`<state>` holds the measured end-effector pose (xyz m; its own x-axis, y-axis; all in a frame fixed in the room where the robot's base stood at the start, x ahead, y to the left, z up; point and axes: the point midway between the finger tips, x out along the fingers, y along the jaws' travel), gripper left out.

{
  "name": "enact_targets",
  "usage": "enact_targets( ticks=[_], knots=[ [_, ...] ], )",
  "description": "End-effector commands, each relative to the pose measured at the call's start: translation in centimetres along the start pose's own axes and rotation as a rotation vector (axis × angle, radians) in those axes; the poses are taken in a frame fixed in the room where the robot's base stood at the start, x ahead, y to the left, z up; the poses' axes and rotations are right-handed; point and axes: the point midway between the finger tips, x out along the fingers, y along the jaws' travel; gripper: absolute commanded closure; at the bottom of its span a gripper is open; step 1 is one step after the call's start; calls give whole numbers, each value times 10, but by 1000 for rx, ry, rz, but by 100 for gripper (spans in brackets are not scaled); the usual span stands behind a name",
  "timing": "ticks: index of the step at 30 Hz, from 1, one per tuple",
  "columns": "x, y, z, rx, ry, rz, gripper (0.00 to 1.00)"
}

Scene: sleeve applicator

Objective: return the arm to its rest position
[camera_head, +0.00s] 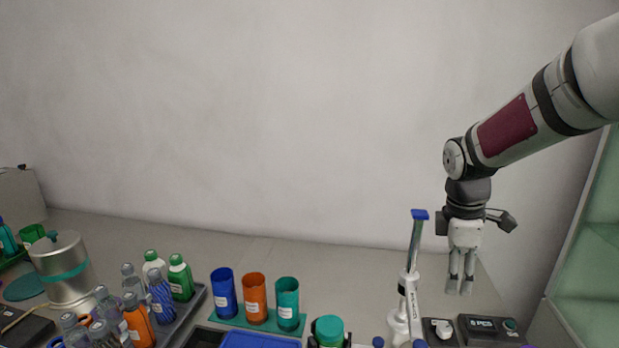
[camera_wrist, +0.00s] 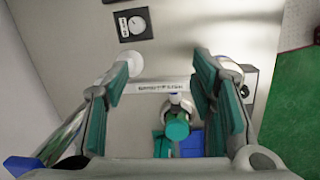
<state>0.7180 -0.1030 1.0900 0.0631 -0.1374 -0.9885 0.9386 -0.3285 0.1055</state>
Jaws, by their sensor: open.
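My gripper (camera_head: 460,286) hangs pointing down at the right side of the bench in the head view, above the grey worktop and behind the black control boxes. Its two fingers are apart with nothing between them. In the wrist view my gripper (camera_wrist: 160,110) shows two green-padded fingers spread wide and empty. The white sleeve applicator (camera_head: 408,300), with a metal column and blue top, stands just left of my gripper in the head view. Its metal column also shows at the left of the wrist view (camera_wrist: 62,136). Whether my gripper touches anything is not clear, but I see no contact.
A display box (camera_head: 490,328) and a knob box (camera_head: 439,330) sit at the front right. Blue, orange and teal sleeves (camera_head: 254,297) stand on a teal holder. Several bottles (camera_head: 160,298) stand in a tray at left, beside a metal canister (camera_head: 62,266). A green-glass panel (camera_head: 590,250) bounds the right.

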Motion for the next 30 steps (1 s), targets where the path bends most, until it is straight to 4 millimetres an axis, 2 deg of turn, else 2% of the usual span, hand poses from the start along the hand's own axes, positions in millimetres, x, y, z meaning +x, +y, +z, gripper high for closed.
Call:
enact_targets(
  ticks=[1, 3, 9, 12, 16, 21, 25, 30],
  knots=[
    [-18, -14, -2, 60, -9, 25, 49],
    [-38, -33, -3, 157, -13, 51, 49],
    [-83, -91, -4, 444, 20, 124, 49],
    [-99, -122, -3, 590, 60, 152, 49],
    [-114, -162, -2, 779, 132, 174, 49],
    [-121, -211, 0, 1010, 250, 167, 49],
    [-120, -238, 1, 1139, 327, 142, 49],
    [-118, -254, 1, 1226, 379, 113, 49]
  ],
)
